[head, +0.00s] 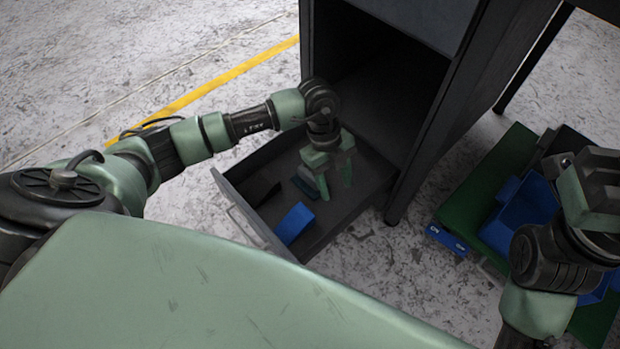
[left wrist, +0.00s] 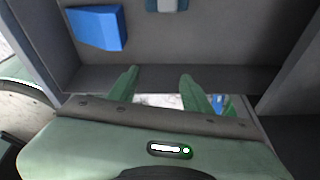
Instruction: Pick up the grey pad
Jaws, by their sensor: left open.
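My left gripper (head: 335,184) is open and reaches down into the right part of the open drawer (head: 340,215). Its two green fingers also show in the left wrist view (left wrist: 159,76), with nothing between them. A small teal-and-grey piece (head: 305,186) lies in the drawer just left of the fingers. It is cut by the top edge in the left wrist view (left wrist: 167,5); I cannot tell whether it is the grey pad. My right gripper (head: 588,188) is at the right edge of the head view, and its jaw opening is unclear.
A blue block (head: 295,223) and a black item (head: 262,192) lie in the drawer. The dark cabinet (head: 430,125) stands over the drawer's far side. At right is a green board (head: 490,180) with a blue bin (head: 520,212). The floor at left is clear.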

